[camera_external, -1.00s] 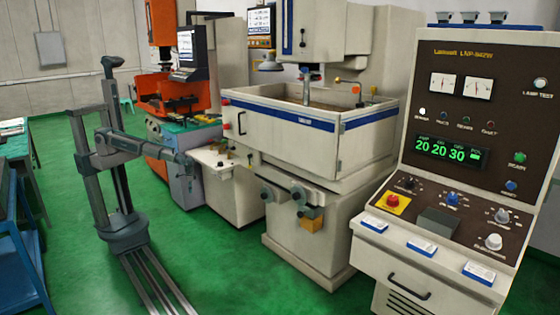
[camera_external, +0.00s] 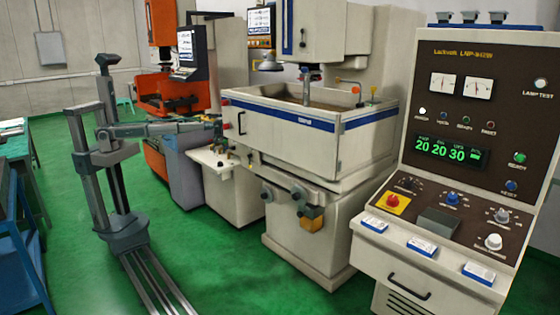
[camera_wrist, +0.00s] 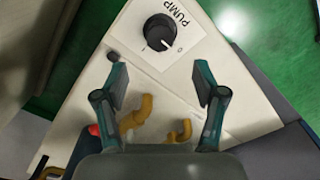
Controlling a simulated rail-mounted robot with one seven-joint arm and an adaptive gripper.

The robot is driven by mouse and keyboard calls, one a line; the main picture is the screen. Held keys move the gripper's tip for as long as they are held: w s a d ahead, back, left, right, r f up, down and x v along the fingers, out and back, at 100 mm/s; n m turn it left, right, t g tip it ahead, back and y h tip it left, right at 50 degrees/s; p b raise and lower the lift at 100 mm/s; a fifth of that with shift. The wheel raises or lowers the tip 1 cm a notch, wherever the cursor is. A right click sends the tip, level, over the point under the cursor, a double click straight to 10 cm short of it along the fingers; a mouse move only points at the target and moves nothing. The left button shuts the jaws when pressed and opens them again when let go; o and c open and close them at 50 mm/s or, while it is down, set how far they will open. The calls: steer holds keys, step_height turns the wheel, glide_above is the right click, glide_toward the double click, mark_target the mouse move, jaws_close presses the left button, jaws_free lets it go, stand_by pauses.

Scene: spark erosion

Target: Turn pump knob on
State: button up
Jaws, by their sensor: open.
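The pump knob (camera_wrist: 159,32) is round and black with a white pointer line toward its lower right. It sits on a white label marked PUMP (camera_wrist: 180,45), with a small mark beside the pointer. The label is on a pale shelf (camera_wrist: 135,75), which also shows in the external view (camera_external: 208,158). My gripper (camera_wrist: 160,68) is open and empty. Its two teal fingertips are apart, below the knob in the wrist view and not touching it. In the external view my gripper (camera_external: 217,127) is above the shelf, too small to show its fingers.
Yellow-brown fittings (camera_wrist: 140,115) and a red part (camera_wrist: 95,130) lie below the knob in the wrist view. The white machine tank (camera_external: 290,122) stands close to the right of my gripper. Green floor is free around my rail.

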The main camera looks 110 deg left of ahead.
mark_target(220, 164)
step_height(220, 164, down, 10)
steer(key=shift+r+p, duration=0.15)
steer(key=shift+p, duration=1)
steer(key=c, duration=1.1)
steer(key=shift+c, duration=0.2)
